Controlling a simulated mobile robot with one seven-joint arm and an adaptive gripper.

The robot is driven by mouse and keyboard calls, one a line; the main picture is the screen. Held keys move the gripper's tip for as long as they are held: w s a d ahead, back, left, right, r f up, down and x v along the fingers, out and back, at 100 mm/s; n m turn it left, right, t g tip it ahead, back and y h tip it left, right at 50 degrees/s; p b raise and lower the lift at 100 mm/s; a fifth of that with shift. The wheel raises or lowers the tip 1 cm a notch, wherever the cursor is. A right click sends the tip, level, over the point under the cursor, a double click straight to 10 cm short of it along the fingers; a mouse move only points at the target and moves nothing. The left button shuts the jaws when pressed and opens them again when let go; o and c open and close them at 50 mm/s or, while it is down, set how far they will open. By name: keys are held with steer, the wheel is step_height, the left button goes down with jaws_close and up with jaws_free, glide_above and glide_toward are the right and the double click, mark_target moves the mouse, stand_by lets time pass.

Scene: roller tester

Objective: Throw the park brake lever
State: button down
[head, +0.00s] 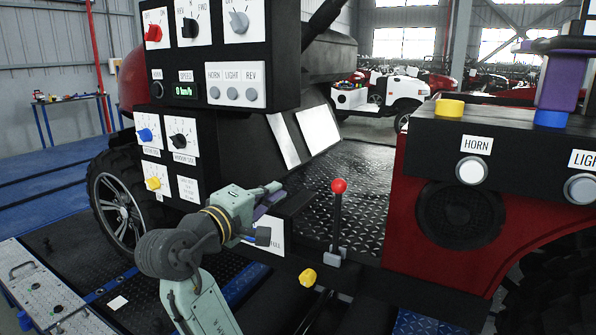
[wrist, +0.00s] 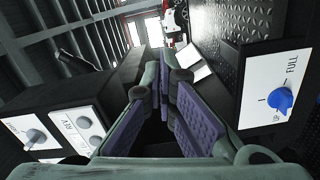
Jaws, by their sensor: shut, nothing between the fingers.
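A black lever with a red ball knob (head: 339,186) stands nearly upright from a small grey base on the dark sill beside the tread-plate floor. A second, lower lever with a yellow knob (head: 307,277) leans in front of the sill. No readable label says which is the park brake lever. My gripper (head: 268,212) is left of the red knob, apart from it, in front of a white panel partly hidden behind it. In the wrist view my gripper (wrist: 165,82) shows purple finger pads, shut with nothing held. Neither lever can be made out there.
A switch box (head: 213,60) with knobs and a speed display rises at the upper left. A red body panel with a HORN button (head: 473,170) stands at the right. The wrist view shows a blue knob (wrist: 281,100) on a white FULL panel at the right.

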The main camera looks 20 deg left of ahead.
steer(key=w+d+p, duration=0.4)
steer(key=w+d, duration=0.2)
steer(key=w, duration=0.4)
steer(key=shift+d+f, duration=0.3)
steer(key=shift+f, duration=0.1)
steer(key=shift+s+d, duration=0.1)
steer(key=s+d+f+m+b, duration=0.1)
steer(key=s+d+m, duration=0.1)
steer(key=d+m, duration=0.4)
steer(key=shift+d+m, duration=0.3)
steer(key=shift+d, duration=2.4)
